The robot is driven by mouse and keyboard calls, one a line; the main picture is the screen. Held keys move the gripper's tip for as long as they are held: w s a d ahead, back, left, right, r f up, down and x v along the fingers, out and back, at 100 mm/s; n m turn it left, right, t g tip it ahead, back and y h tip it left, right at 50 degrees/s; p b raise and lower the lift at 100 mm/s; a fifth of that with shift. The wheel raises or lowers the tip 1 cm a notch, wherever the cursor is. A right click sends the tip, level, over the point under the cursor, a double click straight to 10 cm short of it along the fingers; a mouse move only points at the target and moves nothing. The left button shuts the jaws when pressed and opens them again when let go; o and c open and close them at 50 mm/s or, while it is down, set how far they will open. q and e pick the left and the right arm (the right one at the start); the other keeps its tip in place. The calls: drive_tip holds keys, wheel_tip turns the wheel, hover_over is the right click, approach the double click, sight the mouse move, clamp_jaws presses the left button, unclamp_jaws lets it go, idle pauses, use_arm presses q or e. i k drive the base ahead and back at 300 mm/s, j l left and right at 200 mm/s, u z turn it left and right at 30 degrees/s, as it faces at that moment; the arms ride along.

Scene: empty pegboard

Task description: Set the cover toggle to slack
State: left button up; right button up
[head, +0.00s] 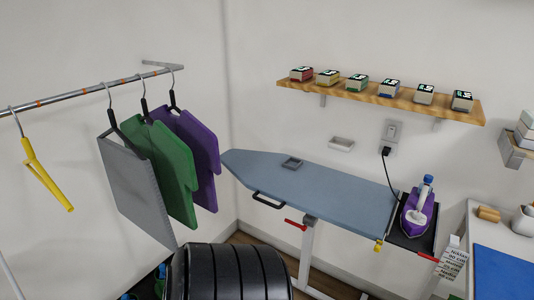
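The ironing board (330,195) with a blue-grey cover stands against the back wall. A small yellow piece (378,245) sits at the front edge near the board's right end. It may be the cover toggle, but it is too small to tell its setting. A red lever (295,225) is under the board's front edge, and another red lever (428,257) is at the right below the iron rest. A small grey rectangular piece (292,163) lies on the cover. Neither of my grippers is in view.
A purple iron (418,207) stands on a dark rest (405,238) at the board's right end, its cord running to a wall outlet (392,132). Garments hang from a rail (75,92) at left. A white table (480,215) with a blue mat is at right.

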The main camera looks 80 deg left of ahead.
sight(377, 248)
drive_tip(key=u, duration=2.1)
